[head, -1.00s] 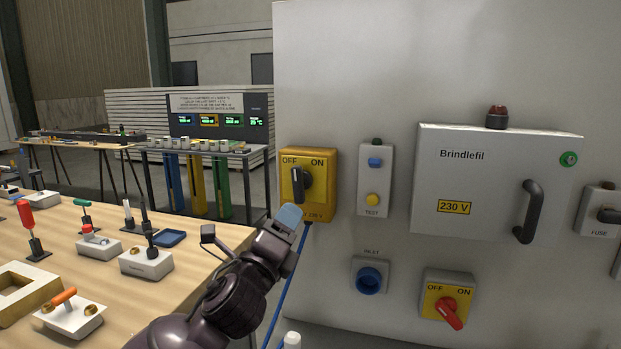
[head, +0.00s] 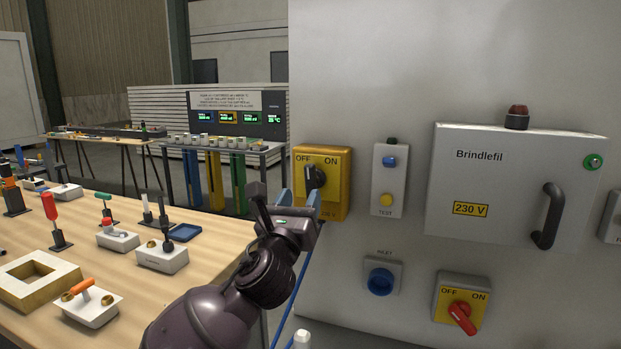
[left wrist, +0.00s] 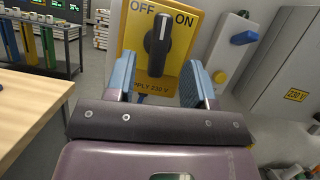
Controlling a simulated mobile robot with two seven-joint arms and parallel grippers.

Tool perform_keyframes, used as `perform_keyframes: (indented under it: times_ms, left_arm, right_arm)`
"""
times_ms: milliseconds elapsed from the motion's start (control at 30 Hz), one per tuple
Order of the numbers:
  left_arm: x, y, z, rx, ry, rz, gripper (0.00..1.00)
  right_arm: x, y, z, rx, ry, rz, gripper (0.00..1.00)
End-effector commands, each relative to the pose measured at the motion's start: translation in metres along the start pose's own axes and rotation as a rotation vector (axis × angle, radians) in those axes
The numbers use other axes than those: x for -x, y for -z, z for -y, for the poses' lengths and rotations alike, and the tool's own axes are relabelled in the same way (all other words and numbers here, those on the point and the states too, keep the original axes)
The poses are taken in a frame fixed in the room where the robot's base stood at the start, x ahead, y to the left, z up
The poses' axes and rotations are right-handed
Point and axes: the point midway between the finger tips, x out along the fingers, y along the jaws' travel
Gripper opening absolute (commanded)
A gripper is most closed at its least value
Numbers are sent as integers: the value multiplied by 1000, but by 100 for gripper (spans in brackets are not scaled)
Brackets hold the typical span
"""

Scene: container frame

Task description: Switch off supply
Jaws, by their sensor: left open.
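The yellow supply switch (head: 335,205) is on the grey wall panel, with OFF at its upper left, ON at its upper right and a black knob (head: 315,181). In the left wrist view the switch plate (left wrist: 130,45) faces me. Its black knob (left wrist: 157,52) stands nearly upright, its white-marked top leaning slightly right, toward ON. My left gripper (head: 299,199) is open and empty, just in front of the switch. In the left wrist view its blue fingertips (left wrist: 159,76) are spread either side of the knob's line, below most of it, with no visible contact.
A second OFF/ON switch with a red handle (head: 461,316) is lower right. A test button box (head: 388,178), blue inlet (head: 380,281) and Brindlefil cabinet (head: 500,190) are also on the panel. A wooden table (head: 205,257) with several fixtures is left. A blue cable (head: 291,305) hangs below the switch.

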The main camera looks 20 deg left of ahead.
Motion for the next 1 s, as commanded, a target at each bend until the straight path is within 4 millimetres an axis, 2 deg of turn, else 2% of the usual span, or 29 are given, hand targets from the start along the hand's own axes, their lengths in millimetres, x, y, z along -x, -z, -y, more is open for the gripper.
perform_keyframes:
  times_ms: [200,400,600,833,867,1000]
  left_arm:
    - [-38,0,0,0,0,0,49]
    - [-60,0,0,1,0,0,49]
    - [-69,0,0,2,0,0,49]
    - [-69,0,0,2,0,0,49]
    - [-69,0,0,2,0,-1,47]
    - [-69,0,0,2,0,-1,26]
  right_arm:
    - [1,-5,-1,4,-1,9,43]
    - [4,-13,-2,4,-3,24,43]
    - [4,-17,-3,4,-3,31,43]
    - [2,-14,-2,4,-3,25,43]
    - [2,-13,-2,5,-2,23,43]
    - [0,-8,-2,5,-1,14,43]
